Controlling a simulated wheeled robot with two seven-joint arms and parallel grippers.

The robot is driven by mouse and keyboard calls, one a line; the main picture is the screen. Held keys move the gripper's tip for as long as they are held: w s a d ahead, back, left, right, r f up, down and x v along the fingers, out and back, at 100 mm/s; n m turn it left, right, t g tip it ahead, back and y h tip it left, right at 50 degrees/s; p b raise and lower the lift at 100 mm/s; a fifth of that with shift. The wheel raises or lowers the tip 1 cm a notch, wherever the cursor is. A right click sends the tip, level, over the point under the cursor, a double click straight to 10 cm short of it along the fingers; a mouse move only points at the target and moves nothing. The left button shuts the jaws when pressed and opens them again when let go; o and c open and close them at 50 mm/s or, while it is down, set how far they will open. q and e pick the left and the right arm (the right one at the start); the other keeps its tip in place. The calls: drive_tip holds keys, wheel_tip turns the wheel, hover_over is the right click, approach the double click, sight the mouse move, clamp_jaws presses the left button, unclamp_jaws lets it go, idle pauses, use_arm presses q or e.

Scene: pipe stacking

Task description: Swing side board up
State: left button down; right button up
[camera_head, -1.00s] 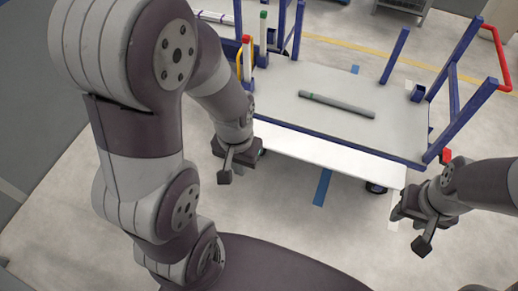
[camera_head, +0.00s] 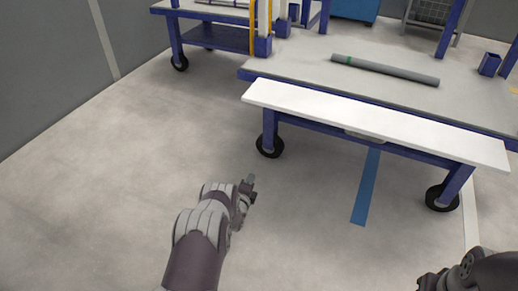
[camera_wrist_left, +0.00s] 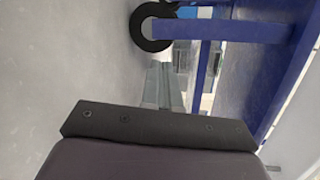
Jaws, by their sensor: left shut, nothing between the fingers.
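The white side board (camera_head: 380,118) sticks out roughly level along the near long edge of the cart (camera_head: 400,60).
A grey pipe (camera_head: 385,69) with a green band lies on the cart top. Blue legs on black wheels (camera_head: 270,145) stand below the board. A second blue rack (camera_head: 215,38) stands at the back left. The floor on the left is clear.

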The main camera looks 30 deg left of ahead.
use_arm(q)
wheel_tip(320, 180, up, 17)
drive_tip(key=s+d+m+t+h, duration=0.25)
drive_tip(key=m+t, duration=0.85)
drive_tip(key=m, duration=0.6)
drive_tip(key=s+r+b+x, duration=0.2)
drive_tip(key=b+x, duration=0.3)
drive_tip(key=x, duration=0.7)
drive_tip(key=shift+a+r, duration=0.15)
drive_tip(key=shift+r, duration=0.05)
use_arm(e)
wheel_tip(320, 180, down, 7)
drive_tip(key=shift+r, duration=0.1)
